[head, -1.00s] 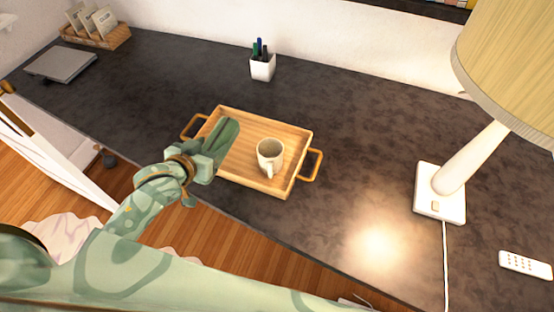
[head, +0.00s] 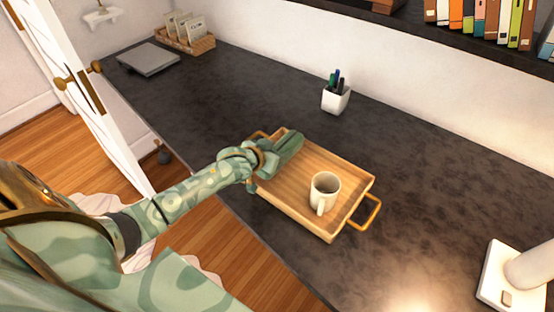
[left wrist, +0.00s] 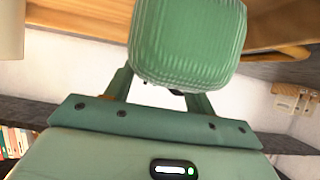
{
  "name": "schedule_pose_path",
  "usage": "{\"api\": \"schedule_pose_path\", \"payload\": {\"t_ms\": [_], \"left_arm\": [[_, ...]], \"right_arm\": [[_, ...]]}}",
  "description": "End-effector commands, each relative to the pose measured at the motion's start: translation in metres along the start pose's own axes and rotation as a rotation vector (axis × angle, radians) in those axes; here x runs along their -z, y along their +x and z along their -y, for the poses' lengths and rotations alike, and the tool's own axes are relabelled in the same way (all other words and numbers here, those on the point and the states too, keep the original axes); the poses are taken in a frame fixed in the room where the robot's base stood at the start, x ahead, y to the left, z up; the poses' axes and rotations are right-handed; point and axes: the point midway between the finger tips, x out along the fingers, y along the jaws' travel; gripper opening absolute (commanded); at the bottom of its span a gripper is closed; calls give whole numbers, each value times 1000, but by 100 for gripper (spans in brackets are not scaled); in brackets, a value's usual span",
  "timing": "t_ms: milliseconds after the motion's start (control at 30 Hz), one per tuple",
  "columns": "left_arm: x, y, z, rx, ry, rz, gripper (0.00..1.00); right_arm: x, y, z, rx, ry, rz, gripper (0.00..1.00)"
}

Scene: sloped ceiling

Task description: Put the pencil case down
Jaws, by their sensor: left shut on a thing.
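The green pencil case (head: 288,149) is in my left gripper (head: 268,158), over the left end of the wooden tray (head: 310,223). In the left wrist view the ribbed green case (left wrist: 188,42) fills the space between and beyond the fingers of my left gripper (left wrist: 165,92). The gripper is shut on the case. I cannot tell whether the case touches the tray. A white mug (head: 324,190) stands upright in the right part of the tray. My right gripper is out of view.
A pen cup (head: 336,99) stands behind the tray on the dark desk (head: 230,95). A laptop (head: 149,59) and a basket (head: 190,42) with packets are at the far left. A lamp base (head: 510,280) is at the right. Bare desk lies between them.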

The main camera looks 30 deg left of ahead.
Motion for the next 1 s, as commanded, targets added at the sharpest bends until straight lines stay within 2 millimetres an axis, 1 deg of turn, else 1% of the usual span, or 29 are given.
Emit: {"api": "schedule_pose_path", "payload": {"t_ms": [33,100,167,400,533,567,600,633,900,967,1000], "left_arm": [[-10,6,0,0,-1,2,28],[-22,12,0,0,-1,3,28],[-28,15,0,0,0,2,28],[-26,14,0,0,0,-1,28],[-30,16,0,-1,-1,0,28],[-29,16,0,-1,0,0,63],[-29,15,0,-1,0,0,74],[-29,15,0,-1,0,0,76],[-28,15,0,0,0,0,76],[-26,12,0,0,1,1,76],[-26,7,0,-1,0,1,76]], "right_arm": [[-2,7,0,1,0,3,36],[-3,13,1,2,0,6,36],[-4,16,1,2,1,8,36],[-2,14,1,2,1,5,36],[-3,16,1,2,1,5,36],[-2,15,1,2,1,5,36],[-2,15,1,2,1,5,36],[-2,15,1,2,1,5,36],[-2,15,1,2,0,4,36],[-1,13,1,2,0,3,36],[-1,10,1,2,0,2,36]]}}
